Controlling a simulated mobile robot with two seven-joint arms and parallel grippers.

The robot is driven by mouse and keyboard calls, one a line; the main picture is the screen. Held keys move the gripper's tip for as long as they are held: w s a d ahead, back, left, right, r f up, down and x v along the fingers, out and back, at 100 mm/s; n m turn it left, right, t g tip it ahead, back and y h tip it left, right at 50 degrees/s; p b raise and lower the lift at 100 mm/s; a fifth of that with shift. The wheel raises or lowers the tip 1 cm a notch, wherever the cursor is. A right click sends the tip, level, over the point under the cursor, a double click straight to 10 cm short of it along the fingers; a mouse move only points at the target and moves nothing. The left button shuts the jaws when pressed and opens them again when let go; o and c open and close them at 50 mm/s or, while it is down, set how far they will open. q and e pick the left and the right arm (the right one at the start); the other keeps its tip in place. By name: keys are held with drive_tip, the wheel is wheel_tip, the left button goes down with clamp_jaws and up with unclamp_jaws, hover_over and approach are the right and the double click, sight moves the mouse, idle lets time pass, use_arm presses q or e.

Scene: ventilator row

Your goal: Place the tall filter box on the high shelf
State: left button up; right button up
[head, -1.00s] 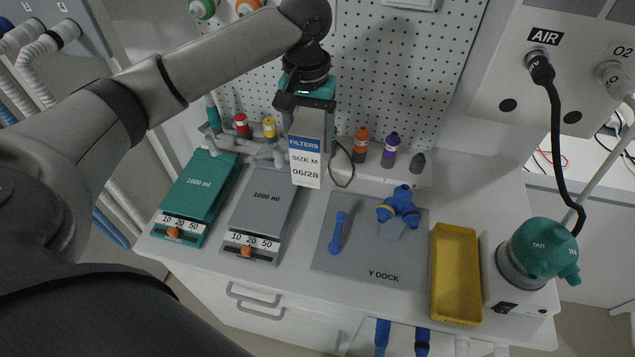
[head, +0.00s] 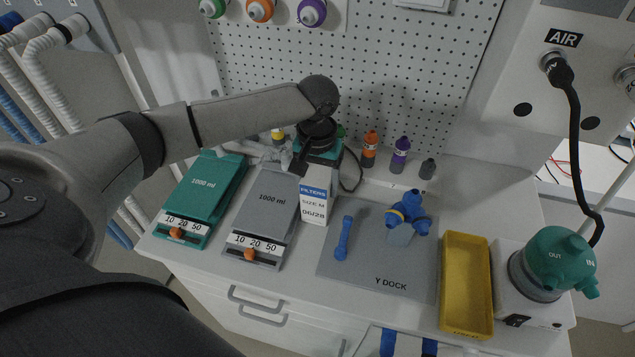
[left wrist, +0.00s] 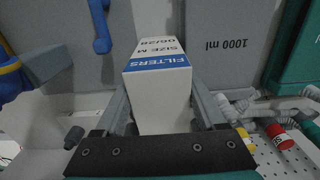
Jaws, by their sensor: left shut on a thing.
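The tall white filter box (head: 313,206), with a blue FILTERS band and "SIZE M 06/28", is upright between the grey 1000 ml unit and the Y DOCK mat in the head view. My left gripper (head: 317,170) is shut on its upper part from above. In the left wrist view the box (left wrist: 160,100) sits between the two fingers (left wrist: 165,112). I cannot tell whether its bottom touches the bench. My right gripper is not in view. I cannot make out a high shelf in either view.
The grey 1000 ml unit (head: 265,205) and green one (head: 203,195) stand left. The Y DOCK mat (head: 350,275) holds blue parts, with a yellow tray (head: 467,315) beyond. Orange (head: 369,150) and purple (head: 400,152) bottles stand behind, before the pegboard (head: 400,70).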

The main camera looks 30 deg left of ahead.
use_arm(q)
drive_tip(key=o, duration=1.5)
drive_tip(key=shift+f, duration=0.1)
